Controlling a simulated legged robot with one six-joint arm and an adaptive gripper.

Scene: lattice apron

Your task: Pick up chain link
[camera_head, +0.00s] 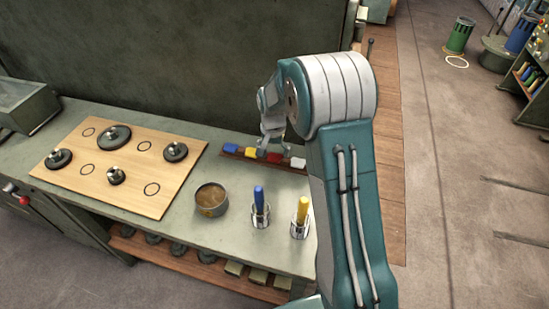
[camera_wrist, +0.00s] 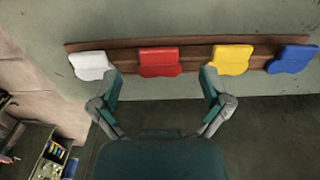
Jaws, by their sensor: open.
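I cannot make out for certain which thing is the chain link. A wooden strip holds a row of flat coloured pieces: blue (camera_head: 231,148), yellow (camera_head: 251,152), red (camera_head: 274,158) and white (camera_head: 298,163). The wrist view shows the white (camera_wrist: 92,66), red (camera_wrist: 159,62), yellow (camera_wrist: 232,60) and blue (camera_wrist: 292,59) pieces in reverse order. My gripper (camera_wrist: 161,76) is open and empty above the strip. The red piece lies between the fingertips in the wrist view, with white and yellow outside them. In the head view my gripper (camera_head: 273,147) partly covers the row.
The green workbench (camera_head: 165,221) carries a wooden board (camera_head: 72,155) with several black knobbed discs, a round tin (camera_head: 211,200), and metal cups holding a blue tool (camera_head: 259,198) and a yellow tool (camera_head: 302,210). A tall panel (camera_head: 180,60) stands behind the bench.

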